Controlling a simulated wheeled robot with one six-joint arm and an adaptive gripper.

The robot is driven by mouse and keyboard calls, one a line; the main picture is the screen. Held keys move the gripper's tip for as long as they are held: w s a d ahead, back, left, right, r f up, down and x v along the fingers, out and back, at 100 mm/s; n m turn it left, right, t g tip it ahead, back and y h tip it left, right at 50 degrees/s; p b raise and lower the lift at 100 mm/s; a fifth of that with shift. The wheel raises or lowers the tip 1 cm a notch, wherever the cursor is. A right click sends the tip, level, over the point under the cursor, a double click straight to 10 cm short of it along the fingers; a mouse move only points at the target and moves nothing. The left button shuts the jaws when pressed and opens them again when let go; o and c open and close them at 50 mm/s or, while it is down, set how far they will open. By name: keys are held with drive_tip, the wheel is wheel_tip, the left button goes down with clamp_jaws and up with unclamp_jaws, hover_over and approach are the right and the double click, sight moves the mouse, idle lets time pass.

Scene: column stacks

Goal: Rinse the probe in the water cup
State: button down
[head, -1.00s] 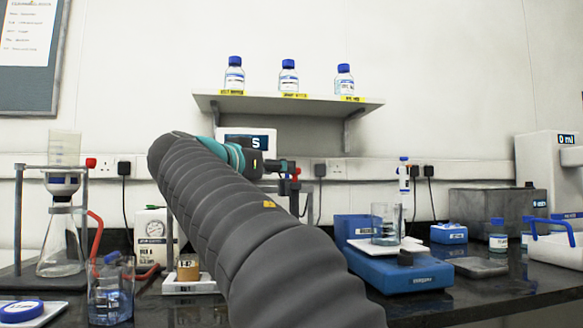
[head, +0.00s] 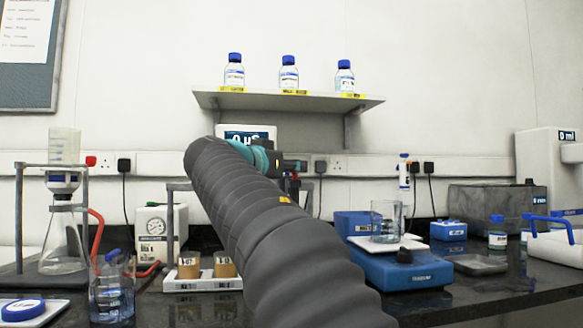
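My arm crosses the middle of the head view, and my gripper (head: 294,166) is at its far end, above the back of the bench. The gripper is small and seen from behind, so its fingers and anything between them cannot be made out. No probe can be clearly picked out. A meter with a lit display reading about 0 µS (head: 247,131) stands behind the arm, partly hidden. Which vessel is the water cup cannot be told.
A glass beaker (head: 386,221) stands on a blue stirrer (head: 400,268) right of the arm. Another beaker (head: 111,296) stands at front left, beside a filter flask (head: 64,245) on a stand. A shelf (head: 290,104) with three bottles hangs above.

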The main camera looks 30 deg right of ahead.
sight(290, 182)
drive_tip(key=shift+f+b, duration=1.6)
drive_tip(key=shift+b, duration=0.25)
drive_tip(key=c, duration=0.9)
unclamp_jaws()
drive_tip(key=shift+c, duration=0.2)
drive_tip(key=v, duration=1.2)
